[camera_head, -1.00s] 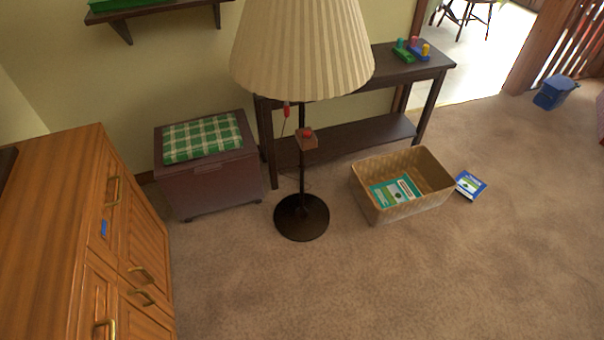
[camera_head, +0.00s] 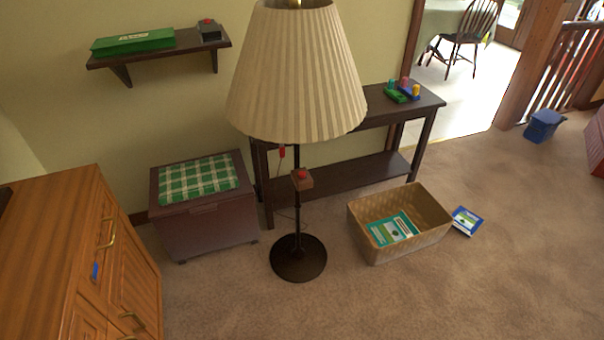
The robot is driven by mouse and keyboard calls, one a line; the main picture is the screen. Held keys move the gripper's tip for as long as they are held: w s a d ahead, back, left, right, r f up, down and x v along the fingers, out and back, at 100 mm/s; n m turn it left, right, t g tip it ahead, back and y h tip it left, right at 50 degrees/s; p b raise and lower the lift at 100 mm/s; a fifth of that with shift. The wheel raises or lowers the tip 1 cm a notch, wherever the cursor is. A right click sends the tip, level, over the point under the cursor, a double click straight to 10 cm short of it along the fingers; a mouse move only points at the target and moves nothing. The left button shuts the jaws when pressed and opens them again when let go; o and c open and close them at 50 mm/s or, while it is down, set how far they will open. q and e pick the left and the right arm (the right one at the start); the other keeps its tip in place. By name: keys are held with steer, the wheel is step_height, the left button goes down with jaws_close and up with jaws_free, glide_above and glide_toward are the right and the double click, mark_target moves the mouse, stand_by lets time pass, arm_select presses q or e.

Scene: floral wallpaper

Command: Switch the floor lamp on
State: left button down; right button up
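The floor lamp (camera_head: 297,72) stands upright in the middle of the view, with a pleated cream shade, a dark pole and a round dark base (camera_head: 298,258) on the carpet. A small brown box with a red button (camera_head: 302,178) sits on the pole below the shade. A small red thing (camera_head: 282,152) hangs just under the shade's edge, behind and left of the pole. No glow shows on the shade. Neither of my grippers is in view.
A dark console table (camera_head: 421,103) stands behind the lamp. A chest with a green checked cushion (camera_head: 198,180) is at its left, a woven basket (camera_head: 410,246) at its right. A wooden cabinet (camera_head: 60,240) fills the lower left. Carpet in front is clear.

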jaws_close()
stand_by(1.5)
